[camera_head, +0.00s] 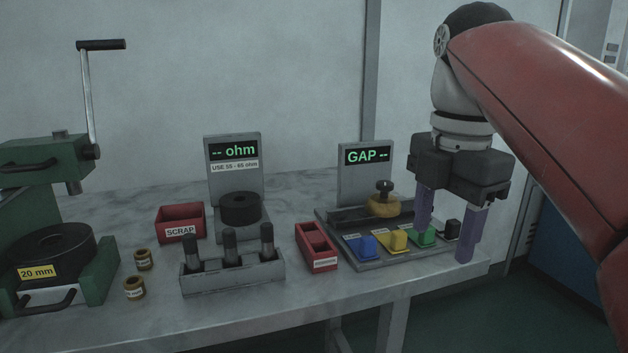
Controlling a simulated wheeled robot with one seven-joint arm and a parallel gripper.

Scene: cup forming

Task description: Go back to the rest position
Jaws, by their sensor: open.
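My gripper (445,245) hangs from the red arm at the right, pointing down with its two purple fingers apart. It is open and I see nothing between the fingers. The fingers are in front of the right end of a grey tray (372,266) with coloured blocks. One finger partly covers a green block (423,237), and a black block (452,229) shows between the fingers, behind them. I cannot tell whether the fingertips touch anything.
A blue block (367,247) and a yellow block (398,239) sit in the tray, below the GAP display (366,157). A red bin (317,247), a holder with dark pegs (232,280), the SCRAP bin (180,223) and a green press (45,165) stand leftward. The table's edge lies close right.

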